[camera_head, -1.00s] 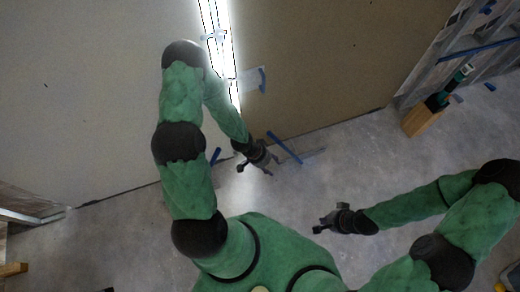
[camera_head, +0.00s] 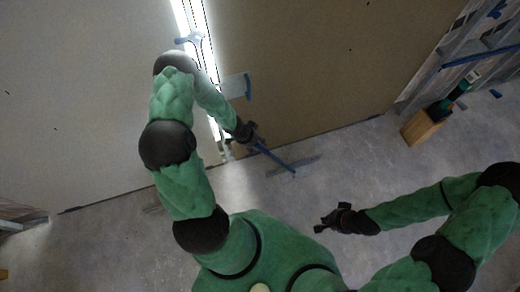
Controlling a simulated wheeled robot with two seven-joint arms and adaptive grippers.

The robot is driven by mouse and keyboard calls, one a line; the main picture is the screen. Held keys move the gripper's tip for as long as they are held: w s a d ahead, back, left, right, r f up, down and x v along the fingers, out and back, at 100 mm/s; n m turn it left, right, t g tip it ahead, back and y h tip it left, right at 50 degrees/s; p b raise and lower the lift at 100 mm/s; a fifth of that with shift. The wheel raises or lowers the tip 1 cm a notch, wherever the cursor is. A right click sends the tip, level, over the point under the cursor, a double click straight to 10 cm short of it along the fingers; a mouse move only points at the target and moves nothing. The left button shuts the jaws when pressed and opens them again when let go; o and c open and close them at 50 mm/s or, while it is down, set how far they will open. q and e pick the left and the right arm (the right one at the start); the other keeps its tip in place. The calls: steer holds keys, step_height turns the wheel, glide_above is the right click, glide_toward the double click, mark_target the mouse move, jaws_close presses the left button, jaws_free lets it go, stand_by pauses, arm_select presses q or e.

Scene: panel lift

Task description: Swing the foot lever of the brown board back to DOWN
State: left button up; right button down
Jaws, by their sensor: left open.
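The brown board (camera_head: 318,65) stands upright at the upper right, its bottom edge along the floor. A blue foot lever (camera_head: 276,160) slants down and right from the board's lower left corner, over a flat grey foot piece (camera_head: 306,164) on the floor. My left gripper (camera_head: 250,142) is open beside the lever's upper end, at the board's lower left. The arm and gripper partly hide that end, and I cannot tell whether they touch. My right gripper (camera_head: 324,221) appears open and empty over the bare floor, well away from the lever.
A pale board (camera_head: 70,100) stands at left, with a bright gap between the boards. A blue-edged bracket (camera_head: 238,87) sits on the brown board. A wooden block (camera_head: 422,126) and metal framing (camera_head: 480,52) are at right.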

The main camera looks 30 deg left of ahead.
arm_select(q)
steer(key=shift+b+x, duration=0.75)
steer(key=shift+x, duration=1.15)
steer(key=shift+c, duration=0.3)
jaws_close()
